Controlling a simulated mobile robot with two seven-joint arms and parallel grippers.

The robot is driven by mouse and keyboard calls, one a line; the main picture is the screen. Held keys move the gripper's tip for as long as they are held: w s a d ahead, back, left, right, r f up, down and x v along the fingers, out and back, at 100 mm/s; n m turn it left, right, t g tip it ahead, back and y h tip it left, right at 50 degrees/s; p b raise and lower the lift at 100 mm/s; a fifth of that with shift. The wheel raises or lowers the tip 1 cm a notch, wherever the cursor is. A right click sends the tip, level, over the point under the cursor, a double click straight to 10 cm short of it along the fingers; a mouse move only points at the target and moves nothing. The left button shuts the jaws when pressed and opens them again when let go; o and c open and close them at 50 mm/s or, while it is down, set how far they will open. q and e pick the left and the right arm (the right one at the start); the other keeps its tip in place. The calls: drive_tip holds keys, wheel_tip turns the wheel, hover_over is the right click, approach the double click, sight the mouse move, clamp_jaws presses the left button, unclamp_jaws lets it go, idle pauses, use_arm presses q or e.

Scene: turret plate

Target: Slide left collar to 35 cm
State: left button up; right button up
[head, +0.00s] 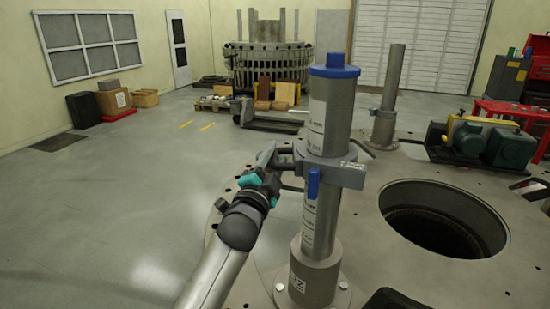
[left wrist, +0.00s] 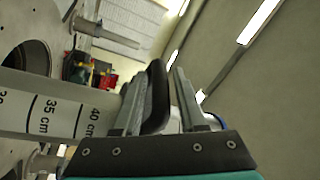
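The left collar (head: 345,174) is a grey ring around the upright left post (head: 322,215), about midway up it. A blue lever (head: 313,184) hangs at its front, and a dark handle sticks out to the left. My left gripper (head: 268,156) is at that handle. In the left wrist view, the black handle (left wrist: 157,95) lies between the fingers of my left gripper (left wrist: 158,105), which look closed on it. The post's scale (left wrist: 60,112) shows there with 35 cm and 40 cm marks; the 40 cm mark is nearest the fingers. I cannot identify my right gripper.
A blue cap (head: 334,66) tops the post, and a bolted base (head: 312,275) holds it on the round plate. A second post (head: 390,95) stands behind to the right. A large round hole (head: 440,215) opens to the right, near a green motor (head: 507,146).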

use_arm(q)
clamp_jaws()
drive_tip(key=shift+r, duration=0.1)
drive_tip(key=shift+r, duration=0.2)
idle(0.8)
